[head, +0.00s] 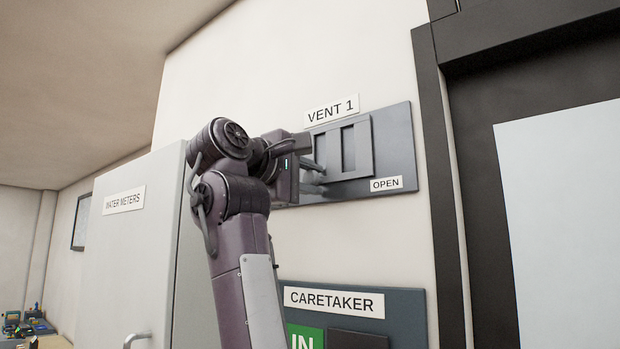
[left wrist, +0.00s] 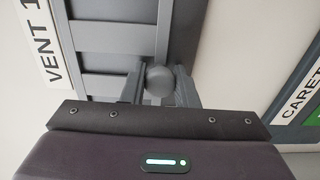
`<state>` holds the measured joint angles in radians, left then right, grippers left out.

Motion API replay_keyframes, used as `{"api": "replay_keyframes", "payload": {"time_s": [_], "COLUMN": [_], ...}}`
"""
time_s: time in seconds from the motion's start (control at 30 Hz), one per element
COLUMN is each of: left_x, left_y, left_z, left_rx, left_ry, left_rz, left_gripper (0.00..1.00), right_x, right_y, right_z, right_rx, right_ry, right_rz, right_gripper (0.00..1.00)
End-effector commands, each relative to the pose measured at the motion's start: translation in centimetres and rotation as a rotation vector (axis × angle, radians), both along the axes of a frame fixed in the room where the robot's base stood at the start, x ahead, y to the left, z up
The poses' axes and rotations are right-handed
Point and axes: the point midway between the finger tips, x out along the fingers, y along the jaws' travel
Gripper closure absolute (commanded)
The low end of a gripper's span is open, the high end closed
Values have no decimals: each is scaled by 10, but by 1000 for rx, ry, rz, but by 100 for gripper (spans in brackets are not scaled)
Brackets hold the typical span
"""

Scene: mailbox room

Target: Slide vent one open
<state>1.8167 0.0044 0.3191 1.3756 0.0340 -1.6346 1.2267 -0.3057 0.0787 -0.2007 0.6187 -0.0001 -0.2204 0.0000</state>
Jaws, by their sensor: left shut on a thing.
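The vent 1 panel (head: 393,142) is a dark grey plate on the wall, with a "VENT 1" label (head: 331,111) above and an "OPEN" label (head: 386,184) at its lower right. A slatted vent slider (head: 364,148) sits on it, left of the "OPEN" label; part of the panel's left is hidden by my arm. My left gripper (head: 308,165) is at the slider's left side. In the left wrist view, its fingers (left wrist: 160,88) are shut around a round grey knob (left wrist: 159,80) at the slider's edge. My right gripper is not in view.
Below is a "CARETAKER" board (head: 408,305) with a green "IN" sign (head: 304,337). A "WATER METERS" cabinet (head: 140,240) with a handle stands to the left. A dark door frame (head: 445,180) borders the panel's right side.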

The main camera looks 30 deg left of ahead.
Motion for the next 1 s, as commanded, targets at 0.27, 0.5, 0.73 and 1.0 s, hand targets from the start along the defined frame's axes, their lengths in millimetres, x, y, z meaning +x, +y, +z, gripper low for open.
{"api": "replay_keyframes", "payload": {"time_s": [0.27,0.5,0.73,1.0], "left_x": [-1,-2,-2,-2], "left_y": [-16,-35,-35,-35], "left_z": [-2,0,-1,0], "left_rx": [2,0,1,1], "left_ry": [0,1,3,1], "left_rz": [-1,-1,-2,-1], "left_gripper": [100,100,64,54], "right_x": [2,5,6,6], "right_y": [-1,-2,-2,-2], "right_z": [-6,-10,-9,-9], "right_rx": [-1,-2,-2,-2], "right_ry": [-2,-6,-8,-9], "right_rz": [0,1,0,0], "right_gripper": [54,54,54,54]}}
